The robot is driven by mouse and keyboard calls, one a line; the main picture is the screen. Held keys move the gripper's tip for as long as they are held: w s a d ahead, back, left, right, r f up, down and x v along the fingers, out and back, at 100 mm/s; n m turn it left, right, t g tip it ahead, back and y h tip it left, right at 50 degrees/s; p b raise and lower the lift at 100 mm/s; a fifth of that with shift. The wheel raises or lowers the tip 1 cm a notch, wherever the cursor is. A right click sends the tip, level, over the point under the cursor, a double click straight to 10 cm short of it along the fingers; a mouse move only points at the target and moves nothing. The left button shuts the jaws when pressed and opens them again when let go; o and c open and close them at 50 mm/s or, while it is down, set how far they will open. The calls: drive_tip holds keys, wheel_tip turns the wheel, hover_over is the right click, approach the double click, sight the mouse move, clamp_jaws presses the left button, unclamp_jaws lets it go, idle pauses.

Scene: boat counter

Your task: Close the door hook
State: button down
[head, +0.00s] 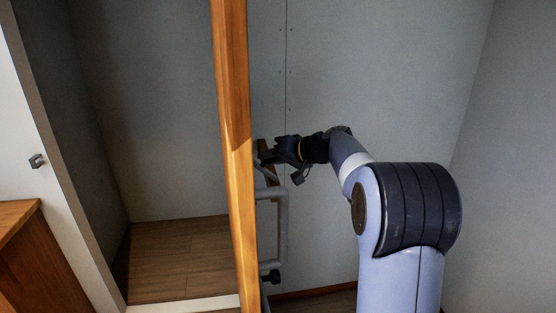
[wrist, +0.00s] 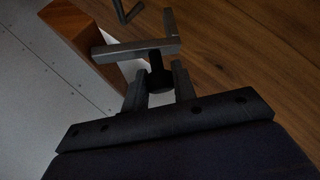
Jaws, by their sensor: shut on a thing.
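The door (head: 234,150) stands almost edge-on in the head view, showing a tall orange-brown wooden edge. My gripper (head: 266,157) is at its right side, around mid-height. In the wrist view my gripper (wrist: 160,88) is shut on a short dark knob (wrist: 157,74). The knob joins a grey metal bar, which looks like the door hook (wrist: 135,49); the bar has a crosspiece at its right end. A wooden edge (wrist: 85,35) lies beyond the bar. In the head view the hook is too small and covered to make out clearly. I cannot tell whether its far end is engaged.
A grey tubular handle (head: 283,225) sticks out from the door below my gripper, with a dark fitting (head: 271,277) under it. A recess with a wooden floor (head: 178,260) lies left of the door. A white panel (head: 28,145) and wooden cabinet (head: 38,260) stand at far left.

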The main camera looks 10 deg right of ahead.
sight(256, 167)
drive_tip(key=a+n+h+p, duration=0.1)
drive_tip(key=h, duration=0.1)
drive_tip(key=a+h+p, duration=0.1)
drive_tip(key=a, duration=0.1)
drive_tip(key=shift+f+n+g+h, duration=0.35)
drive_tip(key=shift+n+g+h, duration=0.05)
drive_tip(key=shift+a+f+n+h+p, duration=0.55)
drive_tip(key=shift+f+h+p, duration=0.1)
drive_tip(key=shift+h+p, duration=0.5)
drive_tip(key=shift+a+f+h+p, duration=0.2)
drive_tip(key=shift+f+h+p, duration=0.1)
drive_tip(key=shift+f+h, duration=0.15)
drive_tip(key=c, duration=1.1)
unclamp_jaws()
drive_tip(key=shift+c, duration=0.2)
drive_tip(key=shift+r, duration=0.1)
drive_tip(key=b+v, duration=0.1)
drive_tip(key=v, duration=0.9)
drive_tip(key=shift+s+r, duration=0.2)
drive_tip(key=shift+r, duration=0.1)
drive_tip(key=shift+d, duration=0.1)
